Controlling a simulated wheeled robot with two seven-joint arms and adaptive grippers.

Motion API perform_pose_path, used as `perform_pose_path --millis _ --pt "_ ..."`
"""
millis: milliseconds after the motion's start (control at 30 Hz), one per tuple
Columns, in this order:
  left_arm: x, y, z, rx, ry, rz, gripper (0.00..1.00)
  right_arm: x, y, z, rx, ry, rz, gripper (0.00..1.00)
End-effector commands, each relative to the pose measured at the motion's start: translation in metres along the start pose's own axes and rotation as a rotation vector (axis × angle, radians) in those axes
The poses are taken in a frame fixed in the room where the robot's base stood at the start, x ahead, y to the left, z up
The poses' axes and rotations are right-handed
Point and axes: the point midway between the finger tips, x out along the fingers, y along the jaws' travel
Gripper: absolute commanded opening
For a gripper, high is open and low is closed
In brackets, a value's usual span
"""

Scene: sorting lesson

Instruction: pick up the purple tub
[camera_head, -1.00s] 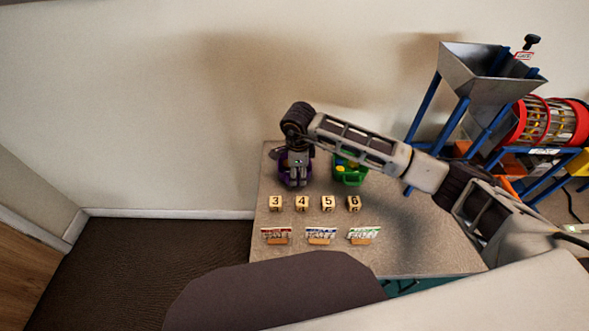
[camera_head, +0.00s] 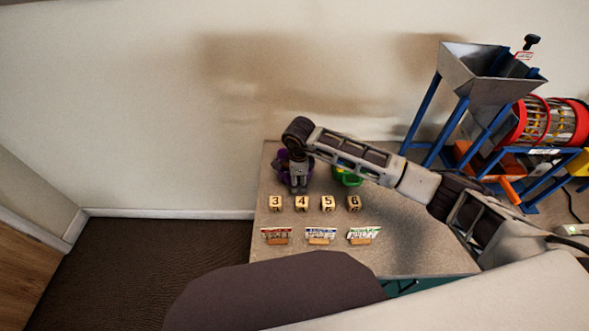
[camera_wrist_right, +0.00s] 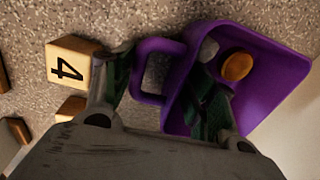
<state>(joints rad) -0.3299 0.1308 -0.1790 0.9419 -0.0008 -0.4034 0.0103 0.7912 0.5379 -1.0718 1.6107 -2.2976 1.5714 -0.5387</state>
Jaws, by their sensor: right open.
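The purple tub (camera_head: 282,156) stands at the far left of the table, mostly hidden behind my right gripper (camera_head: 298,188) in the head view. In the right wrist view the tub (camera_wrist_right: 285,68) shows its open top and a loop handle (camera_wrist_right: 150,98) on its left side. My right gripper (camera_wrist_right: 162,75) is open there. One finger is left of the handle and the other reaches over the tub's inside, so the handle and near wall lie between them. I cannot tell whether they touch. My left gripper is not in view.
An orange disc (camera_wrist_right: 237,66) and a grey piece lie in the tub. A green tub (camera_head: 347,178) stands to the right, partly behind my arm. Several number blocks (camera_head: 302,203) stand in front, with small labelled cards (camera_head: 320,233) nearer. A metal hopper (camera_head: 487,75) stands right.

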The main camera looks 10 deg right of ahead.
Motion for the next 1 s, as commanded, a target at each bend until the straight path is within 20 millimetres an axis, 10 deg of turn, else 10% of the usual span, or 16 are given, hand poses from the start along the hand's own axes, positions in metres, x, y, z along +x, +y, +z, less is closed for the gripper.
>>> perform_pose_path --millis 267,600,1000 --pt "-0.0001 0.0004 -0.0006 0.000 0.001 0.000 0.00 -0.0002 0.0002 0.0001 0.000 0.000 0.000 0.57" --pt "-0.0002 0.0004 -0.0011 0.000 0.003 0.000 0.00 -0.0002 0.0002 0.0000 0.000 0.000 0.000 0.15" --pt "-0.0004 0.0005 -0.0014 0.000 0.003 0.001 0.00 -0.0064 -0.0006 0.0002 0.000 0.000 -0.001 0.15"
